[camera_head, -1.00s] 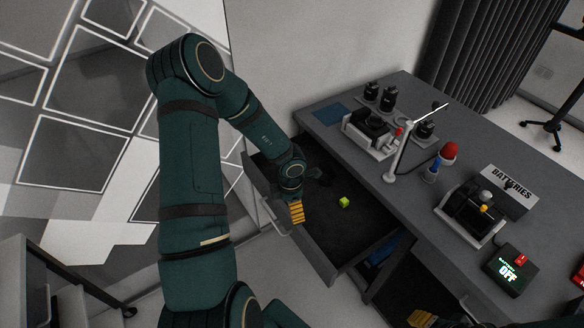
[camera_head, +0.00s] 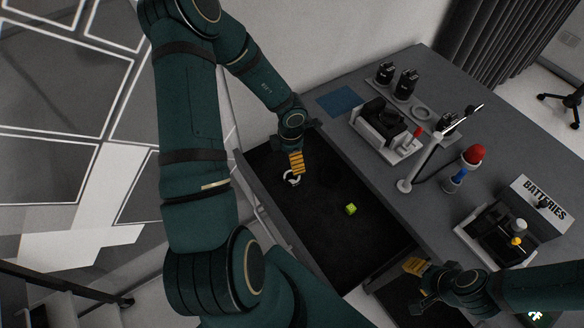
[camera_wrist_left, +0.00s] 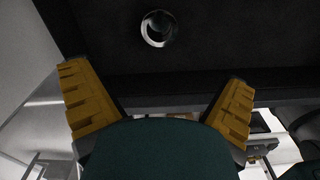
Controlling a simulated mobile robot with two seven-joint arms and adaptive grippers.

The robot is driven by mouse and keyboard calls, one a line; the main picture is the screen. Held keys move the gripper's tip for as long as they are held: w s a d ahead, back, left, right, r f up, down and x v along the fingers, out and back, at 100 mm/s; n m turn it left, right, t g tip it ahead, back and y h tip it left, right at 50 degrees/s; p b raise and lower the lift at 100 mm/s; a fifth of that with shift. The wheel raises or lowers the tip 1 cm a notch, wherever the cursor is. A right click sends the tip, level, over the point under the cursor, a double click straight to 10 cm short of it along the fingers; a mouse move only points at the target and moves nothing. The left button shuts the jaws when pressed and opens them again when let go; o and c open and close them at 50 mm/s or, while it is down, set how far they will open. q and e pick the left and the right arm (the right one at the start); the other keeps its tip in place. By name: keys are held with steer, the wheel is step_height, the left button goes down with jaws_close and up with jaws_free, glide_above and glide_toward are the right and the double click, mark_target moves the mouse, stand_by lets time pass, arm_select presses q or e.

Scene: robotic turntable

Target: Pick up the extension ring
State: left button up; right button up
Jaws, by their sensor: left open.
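The extension ring, a small pale ring (camera_head: 288,181), lies on the dark floor of the open drawer (camera_head: 365,243), near its left end. It shows in the left wrist view (camera_wrist_left: 148,38) as a bright metallic rim around a dark centre, at the top. My left gripper (camera_head: 296,162), with yellow fingers, is over the drawer and just above the ring in the head view. In the left wrist view its fingers are wide apart with nothing between them, and the ring is beyond them. My right gripper (camera_head: 415,267) is low at the right near the desk edge; its jaw opening is unclear.
A yellow-green cube (camera_head: 351,209) lies in the drawer to the right of the ring. The grey desk (camera_head: 340,128) beside the drawer holds camera parts, a red-topped tool (camera_head: 473,155) and a batteries box (camera_head: 540,205). The drawer walls border the ring's space.

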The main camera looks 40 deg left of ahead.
arm_select(q)
steer(key=b, duration=0.3)
glide_above(291, 177)
step_height(291, 177, down, 8)
steer(key=shift+s+d+r, duration=0.1)
steer(key=shift+s+r, duration=0.05)
steer(key=shift+r, duration=0.1)
steer(key=shift+f+b, duration=1.1)
steer(key=shift+f, duration=2.05)
steer(key=shift+r, duration=0.1)
steer(key=shift+c, duration=0.3)
steer(key=c, duration=1.3)
